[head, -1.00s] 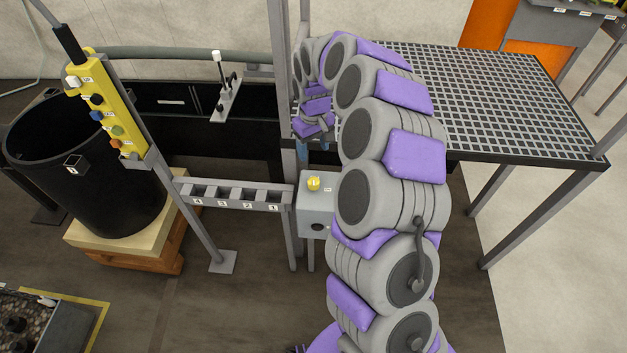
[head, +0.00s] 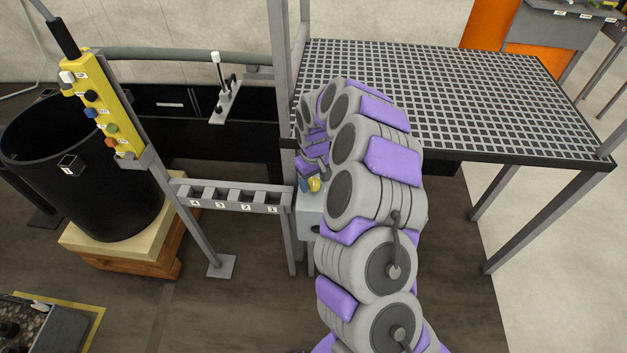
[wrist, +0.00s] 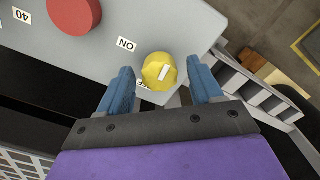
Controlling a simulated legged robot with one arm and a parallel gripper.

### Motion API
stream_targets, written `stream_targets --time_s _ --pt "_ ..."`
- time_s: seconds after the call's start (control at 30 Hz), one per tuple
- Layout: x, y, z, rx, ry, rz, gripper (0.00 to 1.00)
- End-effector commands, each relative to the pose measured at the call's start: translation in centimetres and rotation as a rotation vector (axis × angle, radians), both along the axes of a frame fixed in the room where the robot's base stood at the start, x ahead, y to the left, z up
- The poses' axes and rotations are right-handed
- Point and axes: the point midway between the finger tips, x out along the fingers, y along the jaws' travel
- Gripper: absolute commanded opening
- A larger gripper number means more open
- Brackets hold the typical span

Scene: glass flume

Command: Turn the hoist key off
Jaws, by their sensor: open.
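The hoist key is a yellow round knob (wrist: 160,72) with a white pointer bar, on a grey control box (wrist: 130,25). In the wrist view an "ON" label (wrist: 126,44) sits beside the knob, and a second label at its lower edge is partly hidden. My gripper (wrist: 160,85) is open, with one blue finger on each side of the knob; I cannot tell whether they touch it. In the head view the knob (head: 314,185) shows next to the blue fingers (head: 305,182), and my arm hides part of the box (head: 309,213).
A red button (wrist: 74,14) is on the same box. A slotted rail (head: 232,196) with numbered labels runs left of the box. A yellow pendant with buttons (head: 103,108) hangs further left, by a black tub (head: 85,195). A grating platform (head: 450,95) stands at right.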

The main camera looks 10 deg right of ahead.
Motion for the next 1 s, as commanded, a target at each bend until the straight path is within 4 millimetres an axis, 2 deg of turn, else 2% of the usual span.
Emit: stream_targets --time_s 0.2,0.77,1.0 --pt "0.01 0.00 0.01 0.000 0.000 0.000 0.64" --pt "0.01 -0.01 0.01 0.000 0.000 0.000 0.11" --pt "-0.01 -0.08 0.17 -0.001 0.002 -0.056 0.10"
